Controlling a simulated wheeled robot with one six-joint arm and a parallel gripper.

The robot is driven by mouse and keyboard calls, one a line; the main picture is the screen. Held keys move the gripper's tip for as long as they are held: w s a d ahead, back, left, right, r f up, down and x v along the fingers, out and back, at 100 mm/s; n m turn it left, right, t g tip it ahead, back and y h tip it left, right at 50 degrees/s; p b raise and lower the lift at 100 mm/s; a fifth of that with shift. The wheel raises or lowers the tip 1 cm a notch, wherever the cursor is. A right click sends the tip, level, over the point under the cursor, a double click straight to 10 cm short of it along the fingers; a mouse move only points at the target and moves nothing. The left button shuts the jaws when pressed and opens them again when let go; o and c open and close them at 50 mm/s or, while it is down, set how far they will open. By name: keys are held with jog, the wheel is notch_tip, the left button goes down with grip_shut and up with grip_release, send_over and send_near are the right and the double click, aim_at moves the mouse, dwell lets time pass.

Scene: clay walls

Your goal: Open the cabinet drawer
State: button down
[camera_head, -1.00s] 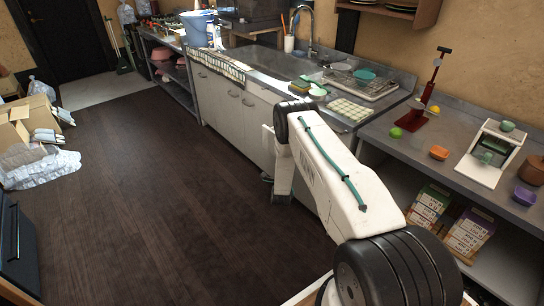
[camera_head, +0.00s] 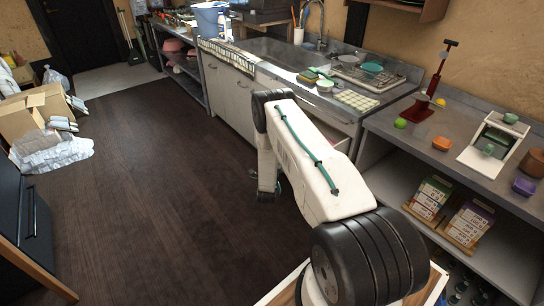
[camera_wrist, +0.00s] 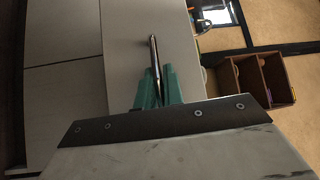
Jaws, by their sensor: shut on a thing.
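The cabinet (camera_head: 228,92) is a row of pale grey fronts under the steel sink counter. A pale drawer (camera_head: 342,129) shows just right of my arm in the head view, standing out from below the counter. Its pale front (camera_wrist: 128,42) fills the middle of the wrist view. My gripper (camera_wrist: 154,78), with green fingers, is shut on a slim metal bar handle (camera_wrist: 154,52) on that front. In the head view my arm hides most of the drawer, and its inside is hardly visible.
The dark wood floor (camera_head: 150,190) is clear left of my arm. Cardboard boxes (camera_head: 38,112) and plastic bags lie at the far left. A dark cabinet (camera_head: 22,225) stands at the near left. An open shelf with seed-packet-like boxes (camera_head: 430,197) is on the right.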

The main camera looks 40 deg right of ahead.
jog(key=c, duration=1.5)
grip_release()
jog(key=v, duration=0.8)
jog(key=shift+d, duration=0.1)
